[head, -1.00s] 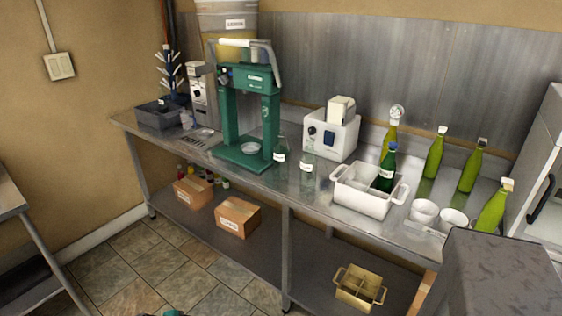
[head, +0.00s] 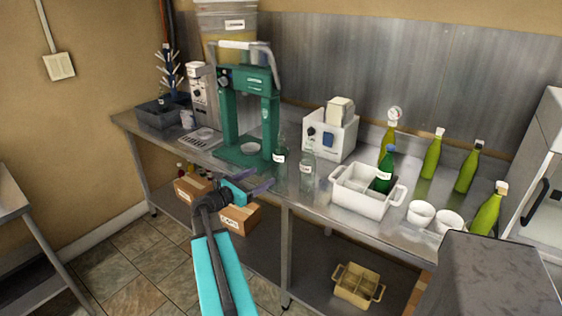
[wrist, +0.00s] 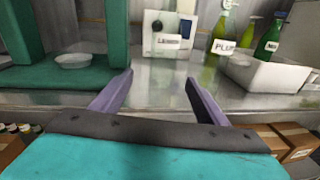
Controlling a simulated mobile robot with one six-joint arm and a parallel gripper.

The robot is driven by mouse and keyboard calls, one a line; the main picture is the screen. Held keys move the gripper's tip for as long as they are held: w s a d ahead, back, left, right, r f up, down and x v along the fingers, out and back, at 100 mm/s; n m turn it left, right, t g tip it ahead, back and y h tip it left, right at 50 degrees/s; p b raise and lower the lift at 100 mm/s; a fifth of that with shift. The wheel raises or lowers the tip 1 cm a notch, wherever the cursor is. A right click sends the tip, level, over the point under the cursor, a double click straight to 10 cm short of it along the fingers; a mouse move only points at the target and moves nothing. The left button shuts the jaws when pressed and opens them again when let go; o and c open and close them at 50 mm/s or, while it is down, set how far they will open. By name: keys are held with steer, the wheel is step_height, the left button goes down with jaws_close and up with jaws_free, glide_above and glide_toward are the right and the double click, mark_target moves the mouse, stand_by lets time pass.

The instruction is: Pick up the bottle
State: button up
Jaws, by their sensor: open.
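Several bottles stand on the steel counter (head: 330,222); the task does not say which one is meant. A clear, dark-tinted bottle (head: 280,152) with a white label stands beside the green press. Another clear labelled bottle (head: 307,165) stands just right of it. A dark green bottle (head: 385,170) stands in a white divided crate (head: 362,203). Yellow-green bottles (head: 431,156) stand at the back right. My gripper (head: 264,177) is open and empty at the counter's front edge, short of the two clear bottles. In the wrist view, its fingers (wrist: 160,78) are apart, with labelled glass ahead.
The green press (head: 244,110) stands left of the clear bottles, and a white machine (head: 330,135) stands behind them. White tubs (head: 421,213) sit on the right. Cardboard boxes (head: 240,217) are on the lower shelf. The counter strip before the bottles is clear.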

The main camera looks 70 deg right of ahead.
mark_target(276, 163)
steer(key=r, duration=0.1)
steer(key=s+d+r, duration=0.1)
steer(key=shift+s+d+r+g, duration=0.1)
steer(key=shift+r+g, duration=0.2)
steer(key=shift+d, duration=0.15)
steer(key=shift+p+x, duration=0.95)
steer(key=shift+x, duration=3.2)
steer(key=shift+d+r, duration=0.1)
steer(key=shift+r, duration=0.05)
steer(key=shift+s+d+r+p, duration=0.2)
steer(key=shift+d+p, duration=0.2)
steer(key=shift+d, duration=0.15)
steer(key=shift+p+x, duration=0.65)
steer(key=shift+x, duration=1.25)
steer(key=shift+c, duration=0.3)
